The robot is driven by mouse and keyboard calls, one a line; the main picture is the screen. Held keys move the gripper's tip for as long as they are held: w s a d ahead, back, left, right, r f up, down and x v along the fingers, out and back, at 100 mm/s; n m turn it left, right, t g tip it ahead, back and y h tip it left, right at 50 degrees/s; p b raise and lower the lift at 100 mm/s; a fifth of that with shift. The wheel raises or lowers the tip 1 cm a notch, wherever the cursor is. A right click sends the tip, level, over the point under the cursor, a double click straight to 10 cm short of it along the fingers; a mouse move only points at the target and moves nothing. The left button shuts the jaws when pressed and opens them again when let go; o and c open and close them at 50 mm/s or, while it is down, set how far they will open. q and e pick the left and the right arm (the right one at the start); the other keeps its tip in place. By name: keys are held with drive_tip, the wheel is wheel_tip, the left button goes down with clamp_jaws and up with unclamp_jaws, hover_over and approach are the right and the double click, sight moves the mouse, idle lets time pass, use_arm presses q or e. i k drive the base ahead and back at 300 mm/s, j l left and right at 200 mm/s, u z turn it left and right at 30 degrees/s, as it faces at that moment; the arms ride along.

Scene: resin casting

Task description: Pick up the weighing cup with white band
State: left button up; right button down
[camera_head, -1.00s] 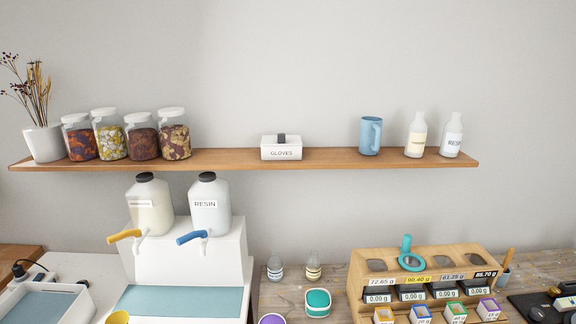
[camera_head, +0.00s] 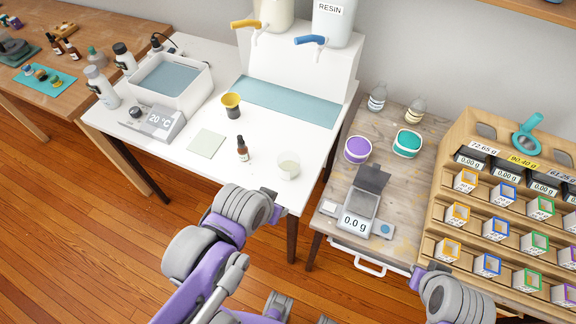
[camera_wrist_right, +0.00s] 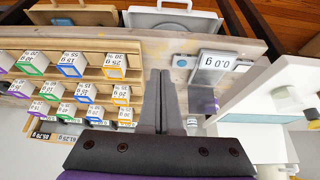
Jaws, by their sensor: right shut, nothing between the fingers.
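No cup with a clear white band can be made out. A translucent pale cup (camera_head: 288,165) stands on the white table near its front right corner; whether it has a band is too small to tell.
A scale reading 0.0 g (camera_head: 357,217) stands on the wooden table left of the rack. Behind it are a purple tub (camera_head: 358,150) and a teal tub (camera_head: 407,143).

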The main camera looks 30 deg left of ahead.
sight(288, 162)
drive_tip(key=l+u, duration=0.15)
drive_tip(key=u, duration=0.3)
drive_tip(key=l+u, duration=0.1)
drive_tip(key=u, duration=0.35)
drive_tip(key=l+u, duration=0.1)
drive_tip(key=u, duration=0.35)
drive_tip(key=k+l+u, duration=0.1)
drive_tip(key=u, duration=0.35)
